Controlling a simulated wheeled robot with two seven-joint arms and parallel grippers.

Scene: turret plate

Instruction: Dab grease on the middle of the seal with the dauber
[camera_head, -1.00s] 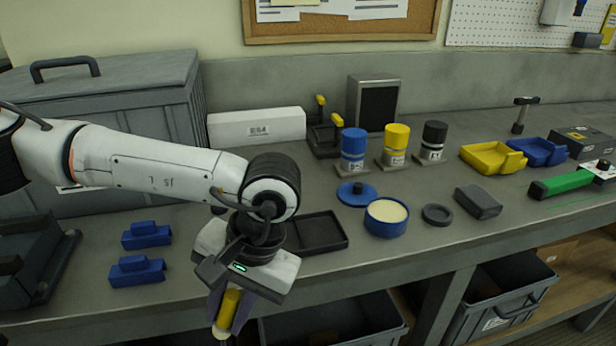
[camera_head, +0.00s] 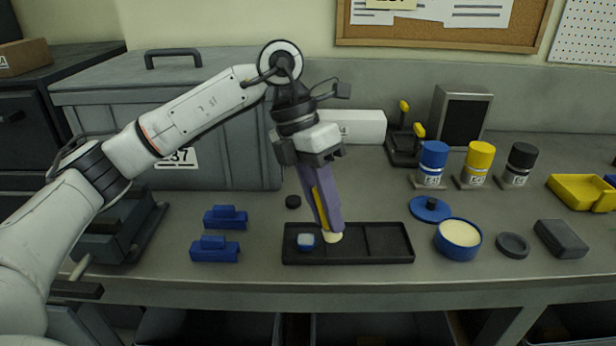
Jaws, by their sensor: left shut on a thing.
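My left gripper (camera_head: 322,215) is shut on the yellow dauber (camera_head: 322,200), which hangs tip down between the purple fingers. Its cream tip (camera_head: 334,237) shows just below them, over the black tray (camera_head: 390,261); I cannot tell whether it touches the tray. The open blue tin (camera_head: 458,250) of cream grease stands right of the tray. I cannot tell for sure which thing is the seal. My right gripper is not in view.
A blue lid (camera_head: 430,210), a dark round dish (camera_head: 512,244) and a grey block (camera_head: 561,238) lie to the right. Blue, yellow and black capped bottles (camera_head: 478,160) stand behind.

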